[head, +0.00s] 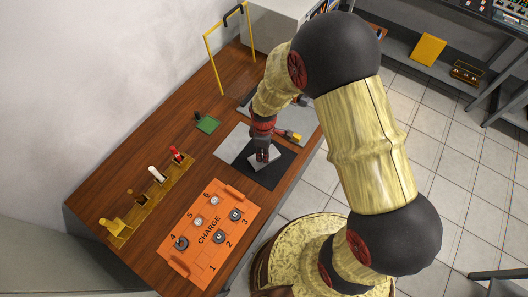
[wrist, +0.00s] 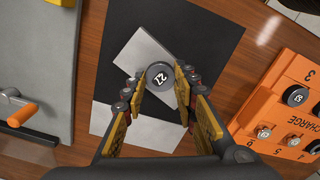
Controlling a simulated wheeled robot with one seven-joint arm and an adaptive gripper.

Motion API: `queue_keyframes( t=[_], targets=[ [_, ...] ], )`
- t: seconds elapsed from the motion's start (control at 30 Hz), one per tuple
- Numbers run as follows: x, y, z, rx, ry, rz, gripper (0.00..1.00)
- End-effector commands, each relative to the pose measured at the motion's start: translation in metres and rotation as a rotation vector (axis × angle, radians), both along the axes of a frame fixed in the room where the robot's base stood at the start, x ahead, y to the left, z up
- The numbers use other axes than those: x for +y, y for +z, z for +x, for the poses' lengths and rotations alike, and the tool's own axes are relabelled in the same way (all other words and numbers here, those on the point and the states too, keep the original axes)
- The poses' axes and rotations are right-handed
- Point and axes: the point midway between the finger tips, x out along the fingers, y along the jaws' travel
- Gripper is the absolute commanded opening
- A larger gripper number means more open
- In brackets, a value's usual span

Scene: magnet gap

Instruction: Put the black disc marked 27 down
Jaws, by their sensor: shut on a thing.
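The black disc marked 27 (wrist: 159,75) is between the fingertips of my gripper (wrist: 160,92) in the wrist view, its white number facing the camera. My gripper is shut on it. In the head view my gripper (head: 263,149) points down over a small grey plate (head: 256,162), and the disc is hidden there. The grey plate (wrist: 147,50) lies slanted on a black mat (wrist: 203,38), under the disc. I cannot tell whether the disc touches the plate.
An orange CHARGE tray (head: 222,222) with numbered places holds several dark discs. A light grey sheet (head: 231,142) lies beside the black mat. A wooden rack (head: 138,207) with coloured handles, a green pad (head: 207,124) and a yellow frame (head: 207,58) stand on the brown table.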

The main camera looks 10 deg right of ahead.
Motion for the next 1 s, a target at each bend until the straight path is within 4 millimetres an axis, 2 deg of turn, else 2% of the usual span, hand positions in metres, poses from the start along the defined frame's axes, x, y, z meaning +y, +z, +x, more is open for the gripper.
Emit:
queue_keyframes(
  t=[0.17,0.2,0.5,0.83,1.0],
  targets=[
    [0.000,0.001,0.001,-0.004,0.000,0.001,0.06],
    [0.000,0.001,0.001,-0.003,0.000,0.001,0.30],
    [0.000,0.001,0.001,-0.002,0.000,0.000,0.47],
    [0.000,0.004,0.001,-0.003,0.000,0.001,0.47],
    [0.000,0.025,0.002,-0.006,0.000,0.002,0.47]
  ],
)
